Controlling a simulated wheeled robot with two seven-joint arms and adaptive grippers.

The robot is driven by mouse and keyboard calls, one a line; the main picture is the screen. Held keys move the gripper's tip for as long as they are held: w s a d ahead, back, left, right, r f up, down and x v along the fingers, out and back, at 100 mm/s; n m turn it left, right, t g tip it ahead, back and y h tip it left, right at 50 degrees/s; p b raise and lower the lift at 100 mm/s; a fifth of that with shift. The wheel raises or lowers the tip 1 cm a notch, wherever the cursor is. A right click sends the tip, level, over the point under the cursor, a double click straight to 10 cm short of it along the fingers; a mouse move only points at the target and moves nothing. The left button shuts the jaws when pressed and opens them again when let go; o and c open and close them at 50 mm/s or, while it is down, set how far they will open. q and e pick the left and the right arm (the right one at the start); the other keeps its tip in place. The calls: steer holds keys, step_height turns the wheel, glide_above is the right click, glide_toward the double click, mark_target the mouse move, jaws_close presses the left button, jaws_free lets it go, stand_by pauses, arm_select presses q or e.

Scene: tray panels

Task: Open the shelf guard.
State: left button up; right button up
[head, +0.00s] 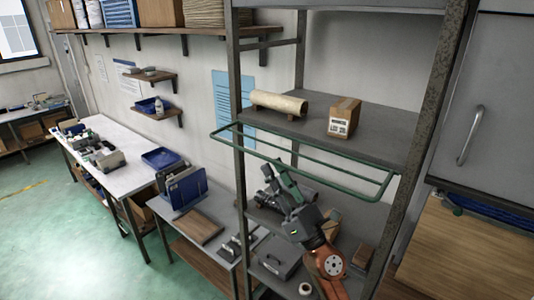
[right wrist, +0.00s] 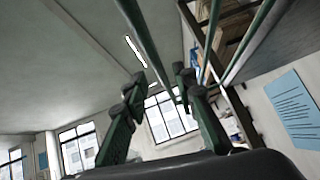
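The shelf guard (head: 300,167) is a green frame of thin rails across the front of the middle shelf (head: 385,143). It juts outward from the shelf posts, its long front rail standing clear of the shelf edge. My right gripper (head: 274,169) is just below the guard's rails, pointing up. In the right wrist view its two dark-tipped fingers (right wrist: 158,95) stand apart. Green rails (right wrist: 140,38) run above and past the fingers; I cannot tell whether they touch. My left gripper is not in view.
A beige roll (head: 279,103) and a cardboard box (head: 344,117) stand on the shelf behind the guard. Rusty posts (head: 430,100) frame the rack. Lower shelves hold a grey box (head: 276,263). A grey cabinet (head: 495,120) is at right; open green floor lies left.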

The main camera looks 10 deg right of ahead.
mark_target(268, 158)
steer(key=x, duration=0.2)
steer(key=shift+w+r+p, duration=0.2)
steer(key=shift+w+p, duration=0.05)
steer(key=shift+p, duration=0.15)
steer(key=shift+w+a+r, duration=0.15)
steer(key=shift+w+r, duration=0.05)
steer(key=shift+r, duration=0.05)
steer(key=shift+w+a, duration=0.1)
steer(key=shift+w, duration=0.05)
jaws_close()
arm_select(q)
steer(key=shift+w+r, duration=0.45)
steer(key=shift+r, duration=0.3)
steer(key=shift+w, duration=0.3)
